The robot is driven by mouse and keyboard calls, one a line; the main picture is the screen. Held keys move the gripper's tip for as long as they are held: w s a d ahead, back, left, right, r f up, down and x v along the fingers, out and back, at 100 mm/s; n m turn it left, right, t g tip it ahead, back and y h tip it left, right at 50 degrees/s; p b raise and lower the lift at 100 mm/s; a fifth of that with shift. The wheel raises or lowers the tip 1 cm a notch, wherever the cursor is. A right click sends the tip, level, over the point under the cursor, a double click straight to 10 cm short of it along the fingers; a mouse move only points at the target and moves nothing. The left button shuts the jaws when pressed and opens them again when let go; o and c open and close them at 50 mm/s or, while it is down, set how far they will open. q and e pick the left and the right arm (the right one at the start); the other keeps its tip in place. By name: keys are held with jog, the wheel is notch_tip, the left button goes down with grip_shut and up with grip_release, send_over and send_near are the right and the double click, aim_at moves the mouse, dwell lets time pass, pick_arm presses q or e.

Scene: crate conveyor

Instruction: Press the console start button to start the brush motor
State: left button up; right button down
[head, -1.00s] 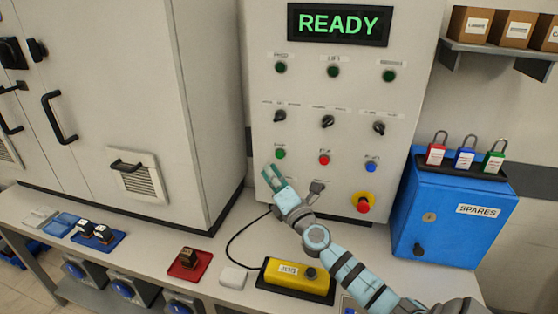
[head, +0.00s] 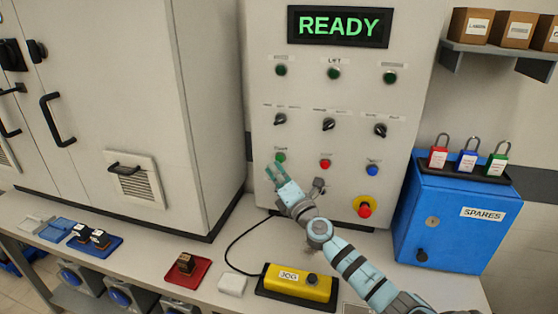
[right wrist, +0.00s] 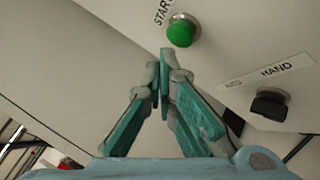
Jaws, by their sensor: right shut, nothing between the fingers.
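The start button (head: 280,157) is a green round button at the lower left of the grey console (head: 262,60). In the right wrist view the green button (right wrist: 181,33) sits by a partly cut-off "START" label. My right gripper (head: 275,168) is just below the button in the head view. In the right wrist view its teal fingertips (right wrist: 163,55) are together and empty, just below and left of the button. I cannot tell whether they touch the panel. The console display (head: 339,26) reads "READY" in green. My left gripper is not in view.
A red button (head: 325,164), a blue button (head: 372,170) and a red emergency stop (head: 364,210) are to the right. A black selector knob (right wrist: 269,104) marked "HAND" is near the gripper. A yellow JOG box (head: 298,283) lies on the bench below my arm.

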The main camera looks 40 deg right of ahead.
jog(key=shift+d, duration=0.15)
dwell(0.7)
jog(key=shift+w+d+b, duration=0.2)
jog(key=shift+w+b, duration=0.05)
jog(key=shift+b, duration=0.05)
jog(key=shift+w+d+b, duration=0.2)
jog(key=shift+d+b, duration=0.15)
dwell(0.7)
jog(key=shift+s+a+p, duration=0.5)
jog(key=shift+a, duration=0.2)
jog(key=s+a+p, duration=0.1)
jog(key=a, duration=0.1)
jog(key=s+a+p, duration=0.1)
jog(key=a, duration=0.1)
jog(key=shift+s, duration=0.4)
